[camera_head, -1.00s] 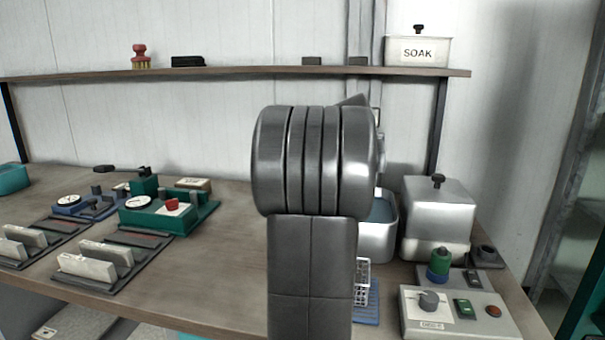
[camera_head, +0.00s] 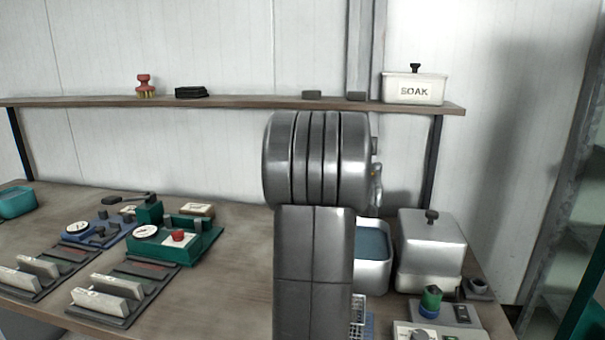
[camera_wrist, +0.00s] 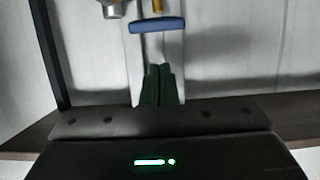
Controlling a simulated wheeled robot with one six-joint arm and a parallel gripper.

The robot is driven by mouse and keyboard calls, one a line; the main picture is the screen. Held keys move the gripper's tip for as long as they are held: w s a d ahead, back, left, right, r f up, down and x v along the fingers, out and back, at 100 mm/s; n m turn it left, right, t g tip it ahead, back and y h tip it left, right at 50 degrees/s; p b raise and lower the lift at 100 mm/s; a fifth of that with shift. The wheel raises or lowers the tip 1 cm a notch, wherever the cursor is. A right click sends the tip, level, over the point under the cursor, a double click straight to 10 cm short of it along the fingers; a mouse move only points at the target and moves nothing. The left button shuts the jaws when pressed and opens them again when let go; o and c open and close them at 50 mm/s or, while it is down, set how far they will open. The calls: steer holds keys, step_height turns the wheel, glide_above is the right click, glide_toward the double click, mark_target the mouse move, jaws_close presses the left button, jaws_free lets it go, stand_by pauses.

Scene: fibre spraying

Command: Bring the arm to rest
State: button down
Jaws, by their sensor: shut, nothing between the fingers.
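My arm (camera_head: 316,190) stands upright in the middle of the head view, its rounded grey joint in front of the wall and shelf. The arm hides my gripper in that view. In the wrist view my gripper (camera_wrist: 159,84) shows as two dark green fingers side by side, shut with nothing between them. The dark gripper body with a green light fills the bottom of that view. Beyond the fingers is a pale upright panel with a blue bar (camera_wrist: 158,25) across it; what these are is unclear.
A wooden shelf (camera_head: 230,103) carries a red-handled brush (camera_head: 144,86), dark pads (camera_head: 191,92) and a SOAK box (camera_head: 413,89). The bench (camera_head: 228,275) below holds green (camera_head: 178,240) and blue devices, a water basin (camera_head: 372,265), a lidded metal box (camera_head: 430,250) and a control box (camera_head: 440,333).

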steer(key=shift+w+d+r+g+p, duration=0.15)
steer(key=shift+r+g+p, duration=0.2)
steer(key=shift+p, duration=1.5)
steer(key=shift+w+a+r+g+p, duration=0.15)
steer(key=shift+r+p, duration=0.25)
steer(key=shift+p, duration=1.45)
steer(key=shift+d+f, duration=0.15)
steer(key=shift+f, duration=0.05)
